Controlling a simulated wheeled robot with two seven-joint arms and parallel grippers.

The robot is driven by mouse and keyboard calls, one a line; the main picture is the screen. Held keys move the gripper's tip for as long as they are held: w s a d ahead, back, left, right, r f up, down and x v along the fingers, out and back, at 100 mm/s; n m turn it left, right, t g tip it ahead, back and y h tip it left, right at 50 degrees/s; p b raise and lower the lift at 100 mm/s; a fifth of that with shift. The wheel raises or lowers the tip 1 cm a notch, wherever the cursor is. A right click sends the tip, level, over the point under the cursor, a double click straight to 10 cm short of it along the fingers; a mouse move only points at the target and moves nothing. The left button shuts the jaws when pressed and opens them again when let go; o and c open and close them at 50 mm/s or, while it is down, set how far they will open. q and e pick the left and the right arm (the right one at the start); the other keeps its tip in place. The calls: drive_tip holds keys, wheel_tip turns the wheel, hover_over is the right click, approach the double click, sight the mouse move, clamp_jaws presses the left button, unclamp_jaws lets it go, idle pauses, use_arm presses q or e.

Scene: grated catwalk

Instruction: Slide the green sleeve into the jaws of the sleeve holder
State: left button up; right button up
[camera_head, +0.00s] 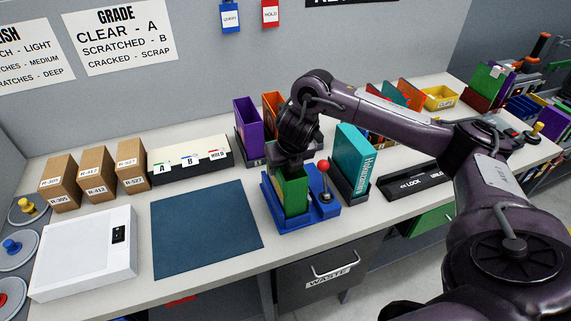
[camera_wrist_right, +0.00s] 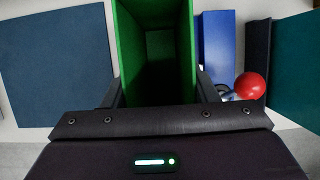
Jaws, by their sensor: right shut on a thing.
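The green sleeve (camera_head: 295,190) is an open-topped box and stands upright in my right gripper (camera_head: 290,163), which is shut on it from above. The right wrist view shows the sleeve (camera_wrist_right: 125,45) between the fingers, with its hollow inside facing the camera. The blue sleeve holder (camera_head: 325,211) lies under and around the sleeve's lower end, with a red-knobbed lever (camera_head: 324,175) on its right. The holder (camera_wrist_right: 222,50) also shows beside the sleeve in the right wrist view. Whether the sleeve is fully seated between the jaws is hard to tell. My left gripper is not in view.
A dark blue mat (camera_head: 205,230) lies left of the holder, with a white box (camera_head: 85,252) beyond it. A teal Holograms case (camera_head: 356,160) stands close on the right. Purple and orange sleeves (camera_head: 247,122) stand behind. The mat is bare.

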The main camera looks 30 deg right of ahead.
drive_tip(key=o, duration=1.7)
drive_tip(key=shift+r, duration=0.15)
wheel_tip(320, 180, up, 8)
drive_tip(key=p, duration=0.7)
